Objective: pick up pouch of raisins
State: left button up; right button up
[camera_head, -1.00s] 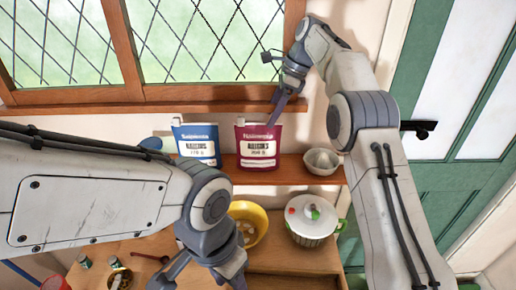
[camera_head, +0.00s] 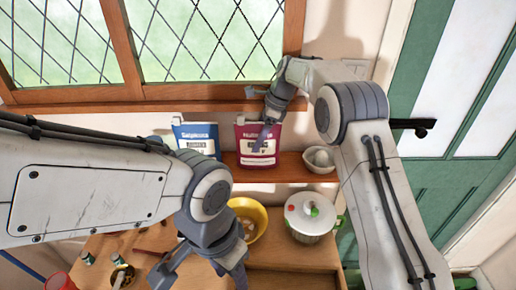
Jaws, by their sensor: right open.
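Two pouches stand upright side by side on the wooden shelf: a blue and white one (camera_head: 199,140) and a dark red one (camera_head: 246,147) to its right. Their print is too small to tell for sure which holds raisins. My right gripper (camera_head: 262,140) is open, pointing down at the upper right part of the red pouch and covering some of its front. I cannot tell whether it touches. My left gripper (camera_head: 203,275) hangs low over the counter, its fingers spread apart, well below the pouches.
A pale bowl (camera_head: 321,162) sits on the shelf (camera_head: 284,168) right of the red pouch. Below on the counter (camera_head: 290,280) are a yellow bowl (camera_head: 256,216), a lidded pot (camera_head: 309,232) and small jars. A leaded window (camera_head: 200,40) is behind, a green door (camera_head: 450,180) at right.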

grip_shut()
jog(key=shift+r, duration=0.1)
dwell(1.3)
